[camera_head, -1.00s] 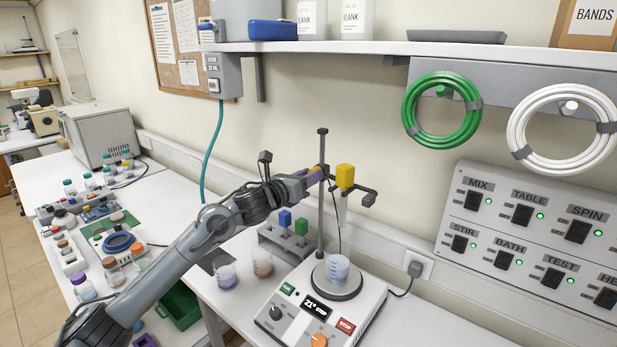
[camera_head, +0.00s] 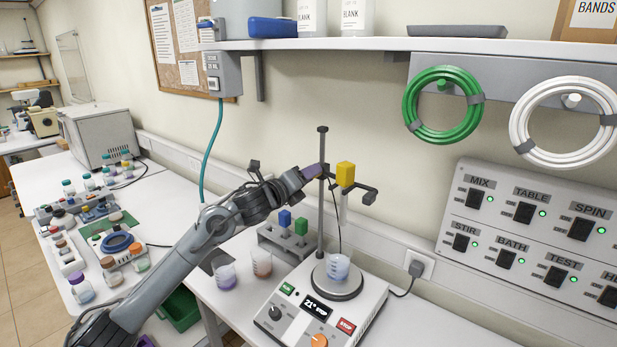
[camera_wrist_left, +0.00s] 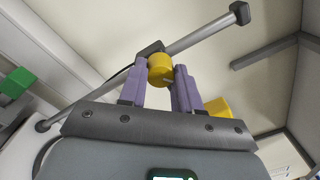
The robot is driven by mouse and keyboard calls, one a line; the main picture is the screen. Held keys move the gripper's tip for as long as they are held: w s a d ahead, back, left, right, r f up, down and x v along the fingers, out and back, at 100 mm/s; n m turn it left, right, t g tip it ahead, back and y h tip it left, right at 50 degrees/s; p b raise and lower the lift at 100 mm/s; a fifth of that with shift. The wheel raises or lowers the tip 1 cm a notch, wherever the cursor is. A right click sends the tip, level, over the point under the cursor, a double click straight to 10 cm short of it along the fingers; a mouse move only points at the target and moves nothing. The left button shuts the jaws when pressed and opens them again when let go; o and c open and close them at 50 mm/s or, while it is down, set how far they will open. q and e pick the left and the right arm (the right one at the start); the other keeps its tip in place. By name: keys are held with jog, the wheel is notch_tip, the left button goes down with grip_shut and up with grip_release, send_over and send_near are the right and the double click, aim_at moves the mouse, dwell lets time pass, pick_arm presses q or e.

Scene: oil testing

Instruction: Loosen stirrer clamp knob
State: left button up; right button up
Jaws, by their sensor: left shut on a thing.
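The stirrer stand is a grey vertical rod (camera_head: 322,215) rising behind the hotplate (camera_head: 326,308), with a yellow stirrer block (camera_head: 345,175) on its side arm. The yellow clamp knob (camera_wrist_left: 160,69) shows in the left wrist view, beside the rod. My left gripper (camera_head: 318,171) reaches the rod from the left at clamp height. In the left wrist view its two purple fingers (camera_wrist_left: 162,82) are on either side of the knob, shut on it. In the head view the knob is hidden by the fingers. My right gripper is not in view.
A beaker (camera_head: 337,268) sits on the hotplate under the stirrer. The shelf (camera_head: 380,47) hangs above, and the switch panel (camera_head: 530,240) is on the right.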

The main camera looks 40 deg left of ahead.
pick_arm(q)
jog(key=n+p, duration=0.1)
jog(key=n, duration=0.9)
jog(key=shift+n+y, duration=0.3)
jog(key=shift+n, duration=0.1)
dwell(0.3)
jog(key=o, duration=1.1)
jog(key=shift+c, duration=0.2)
jog(key=shift+s, duration=0.1)
jog(key=s+b, duration=0.3)
jog(key=s, duration=0.7)
jog(key=shift+s+f+b, duration=0.2)
jog(key=shift+s+b, duration=0.15)
